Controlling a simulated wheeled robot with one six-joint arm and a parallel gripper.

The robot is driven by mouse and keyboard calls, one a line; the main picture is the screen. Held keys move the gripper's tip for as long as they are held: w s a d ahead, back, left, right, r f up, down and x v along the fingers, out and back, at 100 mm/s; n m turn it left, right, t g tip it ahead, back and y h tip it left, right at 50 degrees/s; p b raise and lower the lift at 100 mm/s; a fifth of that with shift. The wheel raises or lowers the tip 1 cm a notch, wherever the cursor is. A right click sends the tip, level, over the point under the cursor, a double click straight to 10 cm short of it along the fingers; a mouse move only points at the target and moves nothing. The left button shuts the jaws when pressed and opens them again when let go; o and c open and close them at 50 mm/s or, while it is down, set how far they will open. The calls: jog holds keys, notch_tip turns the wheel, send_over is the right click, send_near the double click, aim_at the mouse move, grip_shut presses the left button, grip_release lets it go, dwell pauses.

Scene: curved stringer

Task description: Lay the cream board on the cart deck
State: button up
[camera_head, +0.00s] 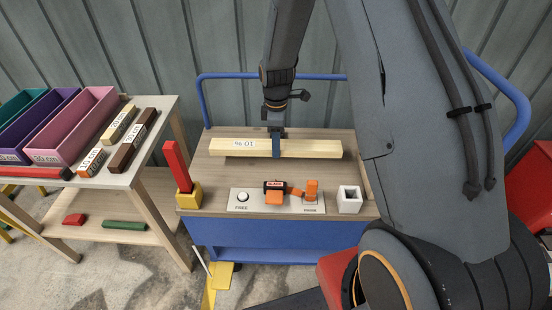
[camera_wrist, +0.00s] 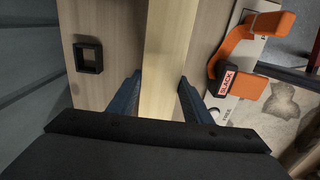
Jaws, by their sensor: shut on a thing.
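The cream board (camera_head: 310,149), a long pale bar with an upside-down label near its left end, lies level across the picture at the cart. My gripper (camera_head: 276,152) is shut on the board near its middle. In the wrist view the board (camera_wrist: 165,60) runs between the two blue fingers of my gripper (camera_wrist: 161,98). The wooden cart deck (camera_head: 310,177) is under the board, with a shadow beneath the board's left part. I cannot tell whether the board touches the deck or hangs just above it.
A panel (camera_head: 246,207) with a button and an orange clamp (camera_head: 310,190) sits on the deck's near side. A white square holder (camera_head: 349,200) stands right of it. A red piece (camera_head: 177,165) stands upright in a yellow holder at left. A table (camera_head: 118,172) with coloured bins is further left.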

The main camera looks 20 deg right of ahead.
aim_at(276, 164)
jog(key=shift+f+p, duration=0.3)
jog(key=shift+f, duration=2.65)
jog(key=shift+f, duration=0.15)
jog(key=o, duration=1.4)
jog(key=shift+c, duration=0.2)
notch_tip(276, 164, up, 11)
jog(key=shift+b, duration=0.65)
jog(key=shift+r, duration=0.65)
jog(key=s+r+m, duration=0.5)
jog(key=s+m, duration=0.2)
jog(key=s, duration=0.5)
jog(key=s+r+m, duration=0.5)
jog(key=s+m, duration=0.2)
jog(key=s, duration=0.6)
jog(key=shift+a+m, duration=0.15)
jog(key=shift+m, duration=0.15)
